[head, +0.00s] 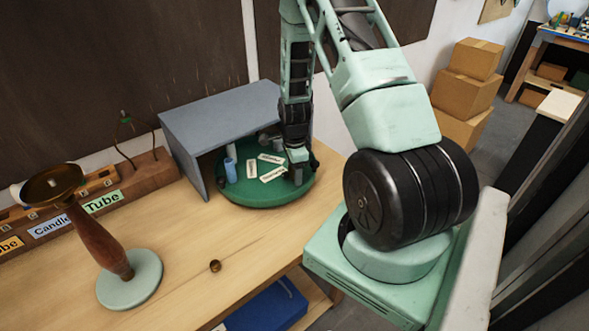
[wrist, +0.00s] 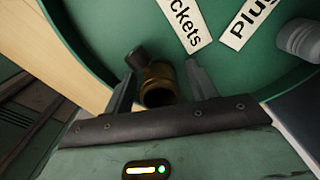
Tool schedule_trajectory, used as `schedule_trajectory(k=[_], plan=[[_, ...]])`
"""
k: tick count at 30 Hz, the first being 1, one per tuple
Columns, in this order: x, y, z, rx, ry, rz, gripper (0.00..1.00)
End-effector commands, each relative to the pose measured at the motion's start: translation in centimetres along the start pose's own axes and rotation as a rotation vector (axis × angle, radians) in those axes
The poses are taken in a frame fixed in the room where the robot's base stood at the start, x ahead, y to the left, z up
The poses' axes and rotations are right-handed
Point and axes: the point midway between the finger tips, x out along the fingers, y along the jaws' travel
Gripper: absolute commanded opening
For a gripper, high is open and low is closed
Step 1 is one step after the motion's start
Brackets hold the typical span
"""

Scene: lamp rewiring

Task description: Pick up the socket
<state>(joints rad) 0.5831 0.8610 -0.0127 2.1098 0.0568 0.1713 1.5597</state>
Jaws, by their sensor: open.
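The socket (wrist: 158,84) is a small brass cup-shaped piece with a dark stub beside its far end. It sits on the green round tray (wrist: 110,20), near the label reading "…ckets". My gripper (wrist: 160,74) is open, with one finger on each side of the socket; I cannot tell whether either finger touches it. In the head view my gripper (head: 299,168) reaches down at the right side of the green tray (head: 262,198), and the socket is hidden there.
A grey shelf (head: 215,112) covers the tray's back. A grey plug-like piece (wrist: 300,40) lies on the tray. A lamp with wooden stem (head: 100,240) stands at left. A small brass piece (head: 215,266) lies on the bench. A blue bin (head: 268,308) is below.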

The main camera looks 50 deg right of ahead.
Motion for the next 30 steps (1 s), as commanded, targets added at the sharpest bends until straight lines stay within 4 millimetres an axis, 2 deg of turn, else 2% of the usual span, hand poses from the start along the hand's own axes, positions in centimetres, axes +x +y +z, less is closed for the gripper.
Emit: schedule_trajectory(k=[7,12,23,30], plan=[[0.1,0.0,0.0,0.001,0.0,-0.001,0.57],[0.1,0.0,0.0,0.001,0.0,-0.001,0.1],[-0.1,0.0,0.0,0.001,0.0,-0.001,0.09],[-1.7,-0.1,0.0,0.002,0.001,-0.004,0.09]])
